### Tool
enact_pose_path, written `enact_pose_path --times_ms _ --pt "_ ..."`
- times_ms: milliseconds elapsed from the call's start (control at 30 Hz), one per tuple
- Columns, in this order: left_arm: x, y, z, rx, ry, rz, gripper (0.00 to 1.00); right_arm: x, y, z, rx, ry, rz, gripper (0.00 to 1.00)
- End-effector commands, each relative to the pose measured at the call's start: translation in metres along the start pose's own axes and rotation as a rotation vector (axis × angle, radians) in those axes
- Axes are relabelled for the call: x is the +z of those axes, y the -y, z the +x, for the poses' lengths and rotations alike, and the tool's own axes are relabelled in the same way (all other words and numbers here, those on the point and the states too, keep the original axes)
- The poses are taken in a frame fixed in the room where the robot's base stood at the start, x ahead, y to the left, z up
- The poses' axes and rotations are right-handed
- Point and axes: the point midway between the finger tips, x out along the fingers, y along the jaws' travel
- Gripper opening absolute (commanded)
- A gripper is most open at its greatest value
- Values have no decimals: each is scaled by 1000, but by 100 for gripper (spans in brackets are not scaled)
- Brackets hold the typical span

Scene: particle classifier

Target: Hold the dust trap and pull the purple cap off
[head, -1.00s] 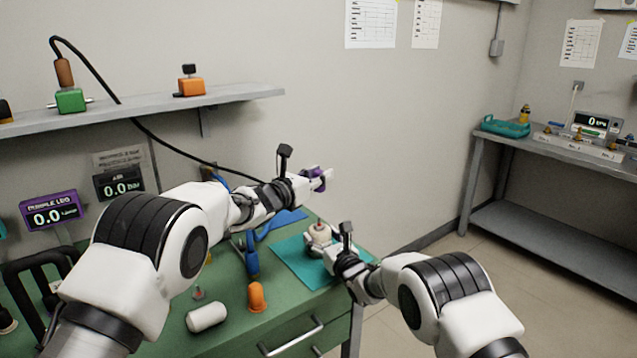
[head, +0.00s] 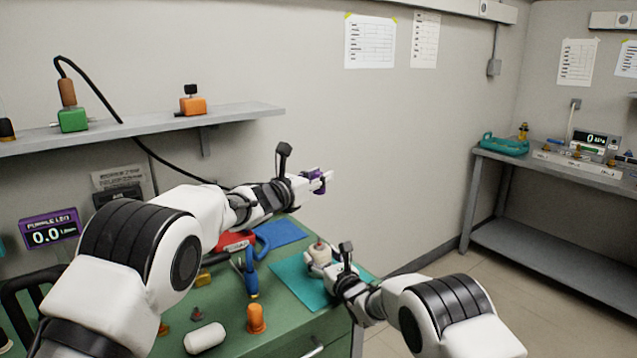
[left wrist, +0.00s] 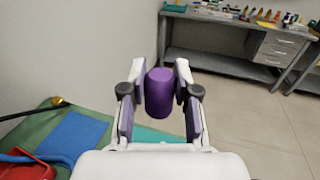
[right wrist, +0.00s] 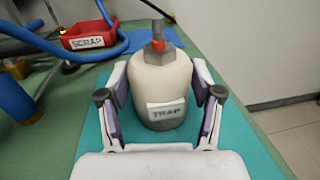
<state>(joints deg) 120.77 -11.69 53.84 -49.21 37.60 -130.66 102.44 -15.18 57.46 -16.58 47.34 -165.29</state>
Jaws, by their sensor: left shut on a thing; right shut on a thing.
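The purple cap (left wrist: 159,92) is between the fingers of my left gripper (left wrist: 159,95), which is shut on it. In the head view my left gripper (head: 318,182) holds the cap up in the air, above the far edge of the bench and apart from the trap. The dust trap (right wrist: 161,84) is a cream, rounded vessel with a "TRAP" label. A grey fitting with a red-orange ring stands on its top, with no cap on it. My right gripper (right wrist: 161,105) is shut around the trap's sides. The trap (head: 319,254) stands upright on the teal mat.
The teal mat (head: 293,279) lies on the green bench. A red SCRAP tray (right wrist: 88,38), blue hose (right wrist: 45,48), orange part (head: 256,318) and white cylinder (head: 204,338) are to the left. A grey side bench (head: 560,167) stands at far right.

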Motion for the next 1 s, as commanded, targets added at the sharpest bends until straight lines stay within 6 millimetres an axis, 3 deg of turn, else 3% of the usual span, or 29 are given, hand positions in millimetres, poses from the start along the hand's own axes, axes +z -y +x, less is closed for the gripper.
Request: enact_pose_path --times_ms 267,533,767,800,833,867,1000 --pt "2 0 0 0 1 1 1 0 0 0 0 1 0 0" --pt "28 0 0 0 1 2 1 0 0 0 0 1 0 0" --pt "30 0 0 0 0 0 1 0 0 0 0 1 0 0" --pt "30 0 0 0 0 0 1 0 0 0 0 1 0 79" --pt "30 0 0 0 0 0 1 0 0 0 0 1 0 90" --pt "30 0 0 0 0 0 1 0 0 0 0 1 0 94" --pt "30 0 0 0 0 0 1 0 0 0 0 0 0 94"
